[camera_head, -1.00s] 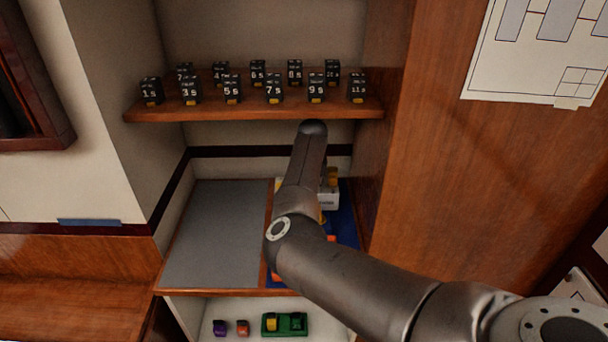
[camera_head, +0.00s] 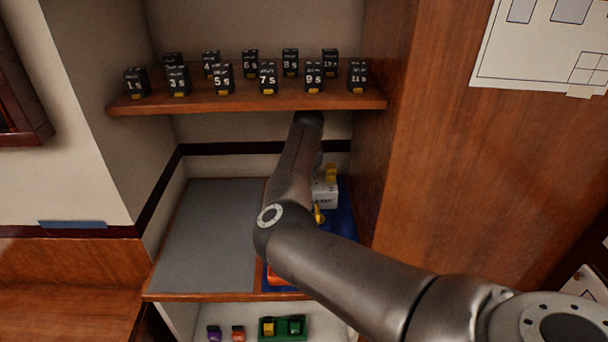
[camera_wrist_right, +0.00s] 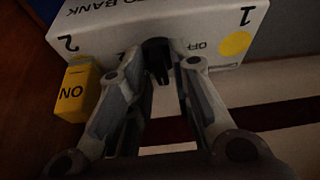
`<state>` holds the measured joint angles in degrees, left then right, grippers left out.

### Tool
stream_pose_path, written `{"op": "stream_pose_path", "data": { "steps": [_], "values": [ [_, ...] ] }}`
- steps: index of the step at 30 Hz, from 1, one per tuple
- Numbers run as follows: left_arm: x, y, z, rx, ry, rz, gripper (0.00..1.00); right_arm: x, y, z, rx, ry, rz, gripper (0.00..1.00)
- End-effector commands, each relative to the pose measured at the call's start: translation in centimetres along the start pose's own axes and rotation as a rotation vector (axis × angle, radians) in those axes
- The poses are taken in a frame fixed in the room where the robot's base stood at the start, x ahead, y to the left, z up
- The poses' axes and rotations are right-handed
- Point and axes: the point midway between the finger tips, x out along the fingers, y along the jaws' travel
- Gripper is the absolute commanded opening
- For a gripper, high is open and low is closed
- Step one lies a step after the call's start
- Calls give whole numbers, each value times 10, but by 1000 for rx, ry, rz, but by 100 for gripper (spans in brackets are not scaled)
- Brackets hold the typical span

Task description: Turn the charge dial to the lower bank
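In the right wrist view a white box face (camera_wrist_right: 100,22) reads "TO BANK", "OFF", "1" and "2", upside down. A black dial knob (camera_wrist_right: 157,46) sits near its edge. A yellow dot (camera_wrist_right: 235,43) is by the "1", and a yellow "ON" block (camera_wrist_right: 78,92) is by the "2". My right gripper (camera_wrist_right: 160,58) has its fingers closed in on both sides of the knob, seemingly touching it. In the head view the white box (camera_head: 326,196) shows partly behind my right arm, which hides the gripper and the dial. My left gripper is out of view.
Above, a wooden shelf (camera_head: 240,101) holds several numbered black blocks. A grey mat (camera_head: 210,235) lies clear left of a blue mat (camera_head: 346,222). Below, purple and orange blocks stand near a green holder (camera_head: 282,337). A wooden side wall (camera_head: 450,180) closes off the right.

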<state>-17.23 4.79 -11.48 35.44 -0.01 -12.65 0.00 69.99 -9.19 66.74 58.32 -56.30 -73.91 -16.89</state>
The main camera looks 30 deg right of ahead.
Motion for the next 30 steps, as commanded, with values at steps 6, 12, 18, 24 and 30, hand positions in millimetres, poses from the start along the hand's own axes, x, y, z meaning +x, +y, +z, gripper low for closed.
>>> {"op": "stream_pose_path", "data": {
  "steps": [6, 12, 18, 24, 30],
  "values": [
    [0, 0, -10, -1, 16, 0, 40, 0, 0, 0, 0, 0, 0, 0],
    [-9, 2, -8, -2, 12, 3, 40, -2, 1, -1, -25, -2, -9, 0],
    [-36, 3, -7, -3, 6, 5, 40, -5, 3, -2, -148, -4, -58, 0],
    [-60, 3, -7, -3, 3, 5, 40, -4, 5, -2, -304, -4, -121, 0],
    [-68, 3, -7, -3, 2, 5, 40, -1, 4, -2, -404, -2, -165, 0]
  ]
}}
